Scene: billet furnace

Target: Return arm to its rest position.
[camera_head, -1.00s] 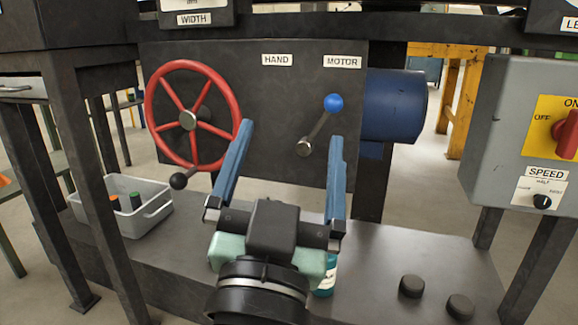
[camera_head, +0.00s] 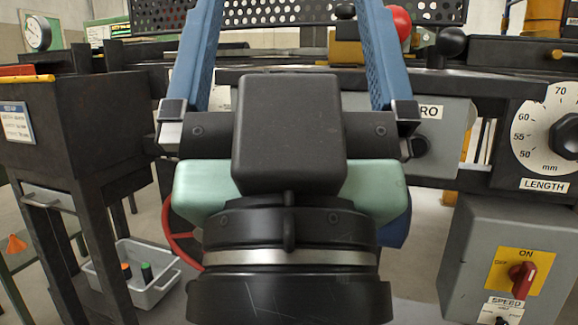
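My gripper (camera_head: 290,40) is large in the middle of the head view, pointing up and away. Its two blue fingers stand wide apart with nothing between them. Its fingertips reach the top edge of the picture. Its body hides most of the machine behind it, including the lever panel. Only the left rim of the red handwheel (camera_head: 180,238) shows beside it.
A grey control box (camera_head: 470,270) with a red ON/OFF switch (camera_head: 522,277) stands at lower right, below the LENGTH dial (camera_head: 545,125). A grey bin (camera_head: 158,293) is at lower left, near a dark cabinet (camera_head: 90,120). A perforated guard (camera_head: 300,12) lies behind the fingers.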

